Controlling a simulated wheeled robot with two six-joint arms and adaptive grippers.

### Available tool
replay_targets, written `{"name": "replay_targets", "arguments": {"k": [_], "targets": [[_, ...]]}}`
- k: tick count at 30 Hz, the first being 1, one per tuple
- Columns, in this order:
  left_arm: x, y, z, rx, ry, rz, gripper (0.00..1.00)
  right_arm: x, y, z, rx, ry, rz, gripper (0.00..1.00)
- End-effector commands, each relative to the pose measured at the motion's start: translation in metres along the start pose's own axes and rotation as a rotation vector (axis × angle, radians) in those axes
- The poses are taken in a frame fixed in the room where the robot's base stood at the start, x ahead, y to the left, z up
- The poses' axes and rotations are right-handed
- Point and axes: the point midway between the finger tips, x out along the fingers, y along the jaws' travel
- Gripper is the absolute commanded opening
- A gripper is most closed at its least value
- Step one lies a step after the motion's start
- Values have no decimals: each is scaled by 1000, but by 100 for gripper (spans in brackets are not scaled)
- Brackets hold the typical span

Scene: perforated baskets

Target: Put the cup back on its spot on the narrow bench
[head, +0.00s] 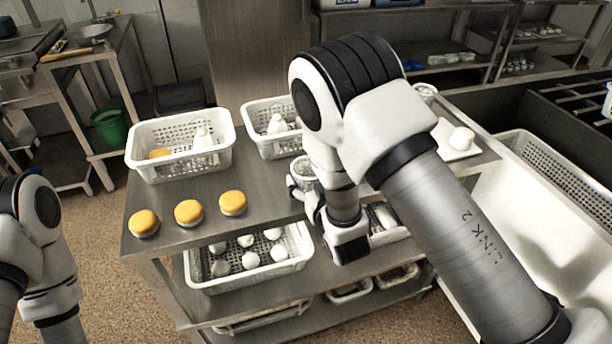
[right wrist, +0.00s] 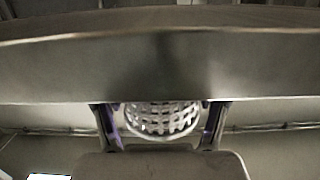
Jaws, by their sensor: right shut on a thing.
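My right gripper (head: 308,196) is shut on a white perforated cup (head: 304,169) near the front edge of the steel bench (head: 265,186). The arm and gripper hide part of the cup. In the right wrist view the cup (right wrist: 160,120) shows between the two fingers, close to a broad metal edge (right wrist: 160,70). I cannot tell whether the cup touches the bench. Another whitish round container (head: 426,92) stands at the bench's far right, partly hidden. My left arm shows at the left edge, but its gripper is out of view.
A shelf below holds a basket (head: 206,285) of white items.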

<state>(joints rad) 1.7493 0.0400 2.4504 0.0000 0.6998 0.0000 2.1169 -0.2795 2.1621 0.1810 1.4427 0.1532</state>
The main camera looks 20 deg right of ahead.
Motion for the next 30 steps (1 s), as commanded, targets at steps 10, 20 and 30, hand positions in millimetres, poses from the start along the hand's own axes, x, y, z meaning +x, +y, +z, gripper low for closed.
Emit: {"name": "replay_targets", "arguments": {"k": [10,20,30], "targets": [[-1,0,0,0,1,0,46,0,0,-1,1,1,0,99],[-3,0,0,0,1,0,46,-7,0,-2,0,1,-1,99],[-14,0,0,0,1,0,46,-87,0,-2,-3,-3,-2,99]]}}
